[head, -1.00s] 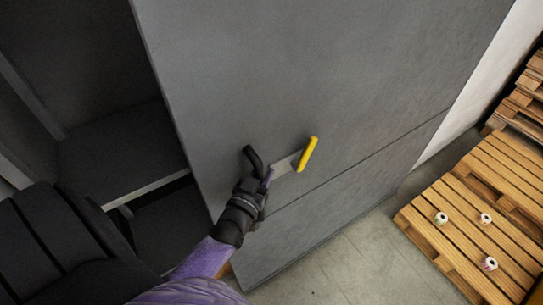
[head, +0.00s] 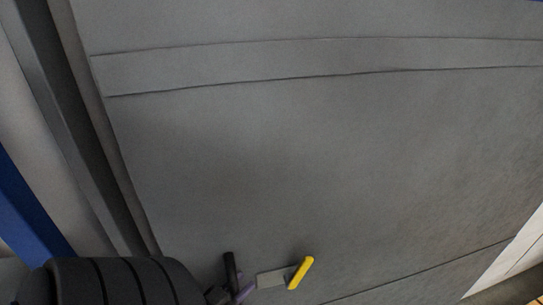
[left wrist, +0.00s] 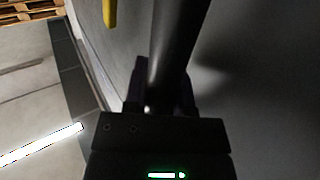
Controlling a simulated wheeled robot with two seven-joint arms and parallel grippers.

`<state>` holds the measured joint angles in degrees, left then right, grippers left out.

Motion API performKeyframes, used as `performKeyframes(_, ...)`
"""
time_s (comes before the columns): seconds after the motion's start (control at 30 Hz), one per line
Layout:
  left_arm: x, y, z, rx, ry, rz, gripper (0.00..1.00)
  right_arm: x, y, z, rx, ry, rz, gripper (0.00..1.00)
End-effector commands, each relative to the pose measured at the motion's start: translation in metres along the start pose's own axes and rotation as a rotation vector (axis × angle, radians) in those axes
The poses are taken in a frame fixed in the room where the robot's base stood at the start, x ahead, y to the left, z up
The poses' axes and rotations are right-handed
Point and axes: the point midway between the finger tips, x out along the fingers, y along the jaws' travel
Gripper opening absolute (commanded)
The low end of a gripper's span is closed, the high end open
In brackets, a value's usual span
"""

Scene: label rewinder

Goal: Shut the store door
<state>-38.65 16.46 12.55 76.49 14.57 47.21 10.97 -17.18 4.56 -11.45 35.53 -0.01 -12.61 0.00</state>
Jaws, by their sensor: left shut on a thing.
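The store door (head: 300,150) is a large grey panel filling most of the head view. Its left edge stands close beside a grey upright frame (head: 75,110); I cannot tell if it is flush. Low on the door is a grey plate (head: 271,279) with a yellow grip (head: 301,272). My left gripper (head: 234,290) is at the bottom of the head view, left of the plate, partly cut off. In the left wrist view it is shut on a dark round bar (left wrist: 174,45), apparently a door handle. The yellow grip (left wrist: 110,12) shows near it. My right gripper is not in view.
A blue post (head: 28,205) stands at the far left. A wooden pallet (left wrist: 28,9) shows at the top left of the left wrist view, with pale floor (left wrist: 30,95) below it. A light wall strip (head: 510,255) is at the lower right.

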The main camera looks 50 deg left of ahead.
Motion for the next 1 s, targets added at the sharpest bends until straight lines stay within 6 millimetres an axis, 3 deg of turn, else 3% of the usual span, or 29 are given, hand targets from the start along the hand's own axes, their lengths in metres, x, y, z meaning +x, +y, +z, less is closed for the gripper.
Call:
performKeyframes(0.3, -0.034, -0.024, -0.001, 0.002, 0.004, -0.001, 0.00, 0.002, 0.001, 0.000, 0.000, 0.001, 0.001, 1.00)
performKeyframes(0.77, -0.039, -0.028, -0.001, 0.001, 0.006, -0.003, 0.00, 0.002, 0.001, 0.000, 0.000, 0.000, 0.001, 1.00)
performKeyframes(0.8, -0.039, -0.028, -0.001, 0.001, 0.006, -0.003, 0.34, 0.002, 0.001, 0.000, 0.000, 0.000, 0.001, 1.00)
performKeyframes(0.87, -0.039, -0.028, -0.001, 0.001, 0.005, -0.003, 0.46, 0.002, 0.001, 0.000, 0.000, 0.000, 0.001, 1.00)
performKeyframes(1.0, -0.039, -0.027, -0.001, 0.001, 0.004, -0.002, 0.46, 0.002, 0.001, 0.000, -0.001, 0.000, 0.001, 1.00)
